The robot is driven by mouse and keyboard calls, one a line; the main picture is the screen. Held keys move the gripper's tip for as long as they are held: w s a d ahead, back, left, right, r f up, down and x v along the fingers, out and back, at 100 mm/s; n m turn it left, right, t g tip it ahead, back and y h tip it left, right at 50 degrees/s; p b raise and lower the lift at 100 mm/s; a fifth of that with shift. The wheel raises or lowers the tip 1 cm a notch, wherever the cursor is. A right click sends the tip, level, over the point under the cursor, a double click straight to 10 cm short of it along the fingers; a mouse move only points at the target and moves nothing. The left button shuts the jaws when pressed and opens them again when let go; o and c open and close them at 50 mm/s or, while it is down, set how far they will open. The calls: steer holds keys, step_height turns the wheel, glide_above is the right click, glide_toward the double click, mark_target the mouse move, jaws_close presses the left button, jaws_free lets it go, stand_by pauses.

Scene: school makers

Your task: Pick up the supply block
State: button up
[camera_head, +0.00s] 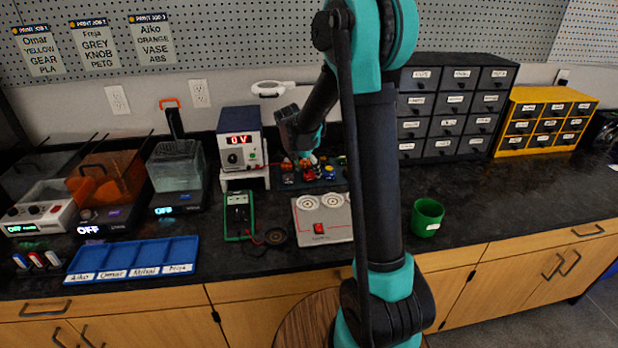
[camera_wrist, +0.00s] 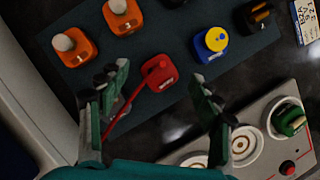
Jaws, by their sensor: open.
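Several small blocks stand on a dark mat (camera_wrist: 172,30) in the wrist view. A red block (camera_wrist: 161,72) with a rounded top and a red strip or lead running down-left lies between and beyond my open fingers. Its label is too small to read, so I cannot tell for certain that it is the supply block. Two orange blocks with pale knobs (camera_wrist: 122,14) stand to its left, and a blue block with a yellow top (camera_wrist: 211,43) to its right. My gripper (camera_wrist: 160,88) is open and empty. In the head view my gripper (camera_head: 304,158) hangs over the mat, partly hiding the blocks.
A grey panel with round pads (camera_head: 322,219) lies in front of the mat. A power supply (camera_head: 240,142) and a green multimeter (camera_head: 238,216) are to the left, a green cup (camera_head: 427,217) to the right. Dark drawers (camera_head: 455,105) stand behind. The right counter is clear.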

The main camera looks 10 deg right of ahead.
steer(key=shift+w+d+f, duration=0.15)
steer(key=shift+f, duration=0.5)
steer(key=shift+c, duration=0.4)
steer(key=c, duration=1.1)
steer(key=shift+r, duration=0.1)
